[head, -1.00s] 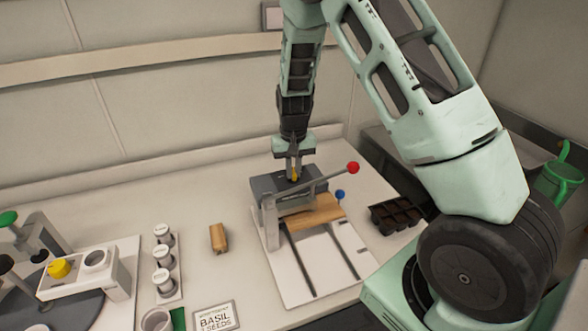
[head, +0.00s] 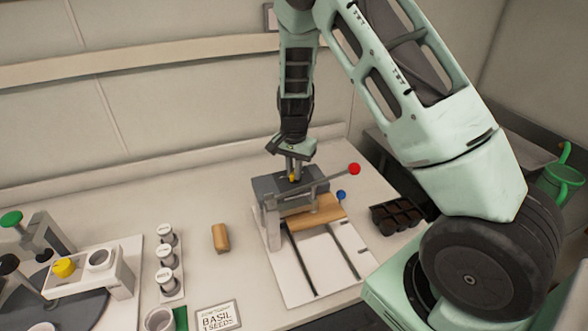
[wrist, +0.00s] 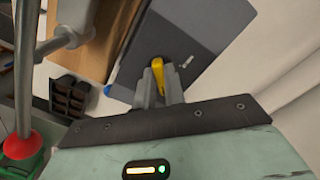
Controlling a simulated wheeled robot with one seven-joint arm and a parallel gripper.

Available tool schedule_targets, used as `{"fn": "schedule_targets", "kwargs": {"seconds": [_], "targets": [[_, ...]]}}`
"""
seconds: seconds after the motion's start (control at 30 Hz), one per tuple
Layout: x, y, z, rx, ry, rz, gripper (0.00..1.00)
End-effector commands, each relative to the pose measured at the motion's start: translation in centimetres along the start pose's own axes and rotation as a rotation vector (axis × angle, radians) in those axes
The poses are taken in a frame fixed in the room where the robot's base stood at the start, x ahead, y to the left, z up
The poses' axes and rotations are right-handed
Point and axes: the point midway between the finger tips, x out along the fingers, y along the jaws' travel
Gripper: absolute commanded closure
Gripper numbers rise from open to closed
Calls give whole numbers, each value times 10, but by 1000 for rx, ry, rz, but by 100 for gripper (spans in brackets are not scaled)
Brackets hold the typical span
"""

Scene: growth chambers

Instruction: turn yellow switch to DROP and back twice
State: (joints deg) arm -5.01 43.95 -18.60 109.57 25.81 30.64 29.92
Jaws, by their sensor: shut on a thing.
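The yellow switch (wrist: 158,66) sits on top of a dark grey machine housing (wrist: 190,35). In the wrist view its yellow lever stands between my two fingertips, and a small white label is printed beside it, too small to read. My gripper (head: 293,178) points down onto the housing in the head view and is shut on the yellow switch. In the wrist view my gripper (wrist: 160,82) hides the near part of the switch.
A lever with a red knob (head: 354,169) slants across the machine front, near my gripper. A blue knob (head: 341,195) and wooden block (head: 318,212) sit below it. A black cell tray (head: 397,216) stands right; a loose wooden block (head: 221,238) lies left.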

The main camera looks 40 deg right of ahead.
Motion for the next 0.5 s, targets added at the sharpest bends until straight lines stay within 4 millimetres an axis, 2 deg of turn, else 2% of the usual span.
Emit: {"fn": "schedule_targets", "kwargs": {"seconds": [0.47, 0.5], "targets": [[-2, -2, -3, 17, 7, -6, 100], [-2, -2, -3, 17, 7, -6, 83]]}}
